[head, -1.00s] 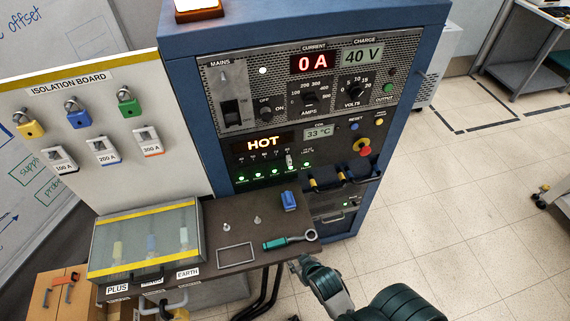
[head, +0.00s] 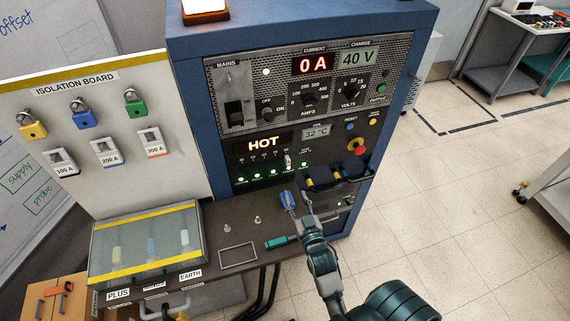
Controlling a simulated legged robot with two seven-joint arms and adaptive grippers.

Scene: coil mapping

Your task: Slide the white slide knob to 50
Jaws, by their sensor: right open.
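The white slide knob (head: 288,160) is small and sits toward the right of a row of short slots on the blue cabinet's front, below the HOT display (head: 263,144). The scale numbers by the slots are too small to read. My right gripper (head: 298,204) is open and empty, below the knob and apart from it, by the right end of the dark shelf. It appears beside a blue block (head: 287,199); whether they touch cannot be told. My left gripper is not in view.
A clear-lidded box (head: 148,243) stands at left.

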